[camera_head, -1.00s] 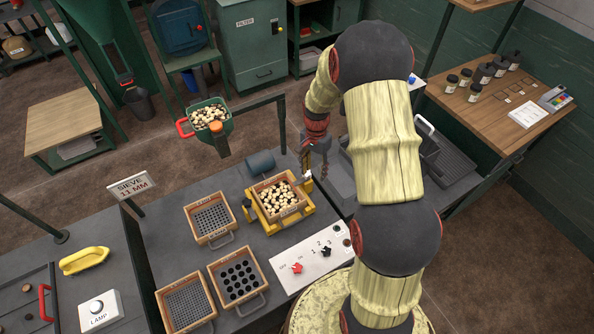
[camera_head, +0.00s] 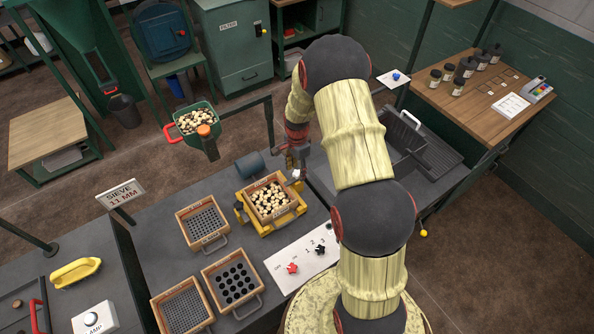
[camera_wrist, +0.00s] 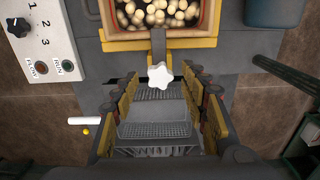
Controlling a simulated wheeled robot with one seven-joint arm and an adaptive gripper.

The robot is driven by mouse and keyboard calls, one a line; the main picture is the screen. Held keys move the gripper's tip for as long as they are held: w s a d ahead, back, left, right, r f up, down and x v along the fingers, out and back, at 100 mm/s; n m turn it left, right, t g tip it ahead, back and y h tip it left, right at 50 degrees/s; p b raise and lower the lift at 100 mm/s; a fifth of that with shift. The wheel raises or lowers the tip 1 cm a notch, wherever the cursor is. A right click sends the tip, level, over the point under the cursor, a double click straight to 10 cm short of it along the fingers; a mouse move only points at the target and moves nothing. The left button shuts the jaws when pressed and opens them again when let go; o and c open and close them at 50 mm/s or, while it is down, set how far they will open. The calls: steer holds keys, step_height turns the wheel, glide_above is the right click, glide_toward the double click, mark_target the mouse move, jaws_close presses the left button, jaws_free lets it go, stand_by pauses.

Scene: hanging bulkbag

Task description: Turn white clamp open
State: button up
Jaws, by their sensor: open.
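The white clamp (camera_wrist: 160,76) is a star-shaped knob on a grey arm at the edge of the yellow sieve holder (camera_wrist: 125,45). In the wrist view it lies between my gripper's (camera_wrist: 163,92) two spread fingers, close to their tips, with no clear contact. The fingers are open and empty. In the head view my gripper (camera_head: 297,160) hangs at the right of the yellow holder (camera_head: 291,217), just above the small white clamp (camera_head: 296,175). The holder carries a wooden sieve (camera_head: 273,216) filled with pale and dark pieces.
A white control panel (camera_head: 300,263) with a red and a black knob lies in front of the holder. Empty wooden sieves (camera_head: 178,215) stand to its left. A green hopper (camera_head: 210,122) is at back left.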

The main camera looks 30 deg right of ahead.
steer(key=shift+f, duration=0.4)
jaws_close()
stand_by(0.4)
